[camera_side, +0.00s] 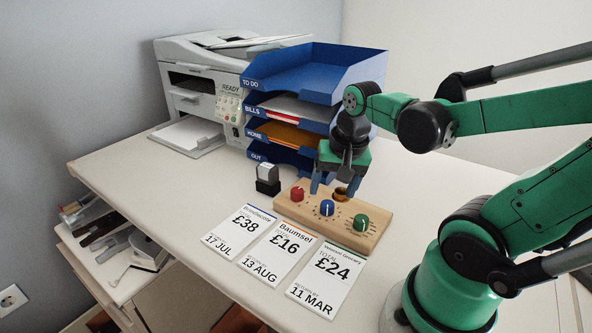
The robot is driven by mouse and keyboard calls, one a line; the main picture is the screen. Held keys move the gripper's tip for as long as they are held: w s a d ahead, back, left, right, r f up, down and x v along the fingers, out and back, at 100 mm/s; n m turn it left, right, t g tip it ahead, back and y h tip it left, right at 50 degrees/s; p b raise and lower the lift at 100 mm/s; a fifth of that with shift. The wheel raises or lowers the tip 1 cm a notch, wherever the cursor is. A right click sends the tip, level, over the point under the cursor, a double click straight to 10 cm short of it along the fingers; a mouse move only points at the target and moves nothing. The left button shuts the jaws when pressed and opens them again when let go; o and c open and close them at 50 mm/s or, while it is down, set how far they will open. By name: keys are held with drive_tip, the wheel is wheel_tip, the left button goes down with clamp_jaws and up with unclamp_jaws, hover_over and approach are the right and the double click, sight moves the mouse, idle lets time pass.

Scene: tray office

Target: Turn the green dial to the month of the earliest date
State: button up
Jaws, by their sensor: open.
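A wooden board (378,238) lies on the desk with a red dial (297,194), a blue dial (327,208) and a green dial (361,222). A brass-coloured knob (341,193) sits behind the blue dial, partly hidden by my gripper. My gripper (334,190) points down above the back of the board, open and empty, left of and behind the green dial. Three cards lie in front: £38, 17 JUL (241,228); £16, 13 AUG (276,254); £24, 11 MAR (326,278). The month marks around the green dial are too small to read.
A black-and-white stamp (267,179) stands left of the board. Behind are a blue tray stack (345,72) and a white printer (200,85). The desk's left part (150,185) is clear. An open drawer (115,275) holds stationery.

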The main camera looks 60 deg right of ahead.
sight(362, 218)
drive_tip(key=s+d+m+g, duration=0.1)
drive_tip(key=m, duration=0.1)
drive_tip(key=s+d+f+m, duration=0.1)
drive_tip(key=s+m, duration=0.1)
drive_tip(key=s+d+m+g+y, duration=0.1)
drive_tip(key=m, duration=0.2)
drive_tip(key=shift+s+d+f+g, duration=0.2)
drive_tip(key=shift+d+f+g, duration=0.1)
drive_tip(key=shift+d, duration=0.1)
drive_tip(key=shift+s+f, duration=0.1)
drive_tip(key=shift+f, duration=2.7)
clamp_jaws()
